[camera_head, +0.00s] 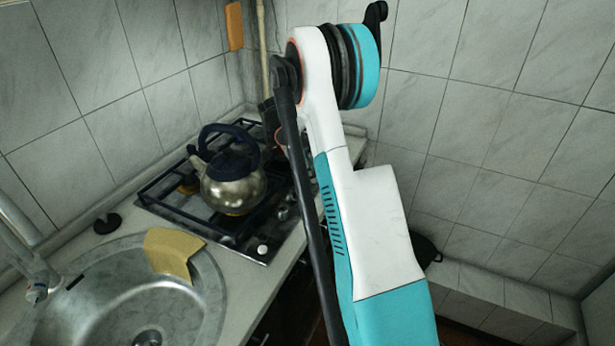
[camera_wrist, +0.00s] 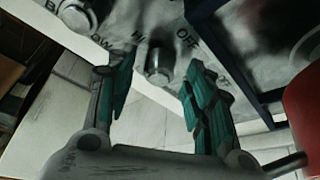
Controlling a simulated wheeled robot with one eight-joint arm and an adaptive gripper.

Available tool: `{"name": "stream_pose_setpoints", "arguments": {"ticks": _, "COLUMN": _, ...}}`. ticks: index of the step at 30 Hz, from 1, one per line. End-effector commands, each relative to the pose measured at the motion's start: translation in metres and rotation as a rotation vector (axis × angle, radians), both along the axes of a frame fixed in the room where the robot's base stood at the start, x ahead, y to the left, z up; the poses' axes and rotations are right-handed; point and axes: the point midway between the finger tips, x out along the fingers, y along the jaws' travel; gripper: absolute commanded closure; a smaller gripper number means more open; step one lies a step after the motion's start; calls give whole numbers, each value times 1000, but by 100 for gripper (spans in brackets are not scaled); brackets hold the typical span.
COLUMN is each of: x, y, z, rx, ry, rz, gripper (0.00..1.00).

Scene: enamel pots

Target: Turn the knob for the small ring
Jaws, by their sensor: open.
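In the wrist view, the two teal-padded fingers of my gripper (camera_wrist: 157,84) are spread apart and empty. A metal stove knob (camera_wrist: 158,66) lies in the gap between the fingertips, with clear space on both sides. The letters "HI" and "OFF" are printed beside it on the hob panel. Which ring each knob serves cannot be told. In the head view, the gas hob (camera_head: 170,210) has a white knob (camera_head: 262,249) at its front corner; my arm hides much of the hob's right side.
A metal kettle (camera_head: 233,188) with a dark handle stands on the hob grate. A sink (camera_head: 125,300) with a yellow cloth (camera_head: 172,252) on its rim is at the left. Tiled walls close off the back and right. A red object (camera_wrist: 302,105) shows at the wrist view's right edge.

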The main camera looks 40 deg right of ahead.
Motion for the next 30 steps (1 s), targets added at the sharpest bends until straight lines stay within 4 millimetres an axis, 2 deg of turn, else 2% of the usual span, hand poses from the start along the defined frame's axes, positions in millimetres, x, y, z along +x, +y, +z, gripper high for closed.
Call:
{"name": "stream_pose_setpoints", "arguments": {"ticks": 3, "x": -1, "y": -2, "z": -7, "rx": 0, "ry": 0, "rz": 0, "gripper": 52}}
{"name": "stream_pose_setpoints", "arguments": {"ticks": 12, "x": -2, "y": -3, "z": -8, "rx": 0, "ry": 0, "rz": 0, "gripper": 52}}
{"name": "stream_pose_setpoints", "arguments": {"ticks": 14, "x": -2, "y": -3, "z": -8, "rx": 0, "ry": 0, "rz": 0, "gripper": 63}}
{"name": "stream_pose_setpoints", "arguments": {"ticks": 18, "x": -2, "y": -3, "z": -8, "rx": 0, "ry": 0, "rz": 0, "gripper": 95}}
{"name": "stream_pose_setpoints", "arguments": {"ticks": 30, "x": -2, "y": -2, "z": -7, "rx": 0, "ry": 0, "rz": 42, "gripper": 95}}
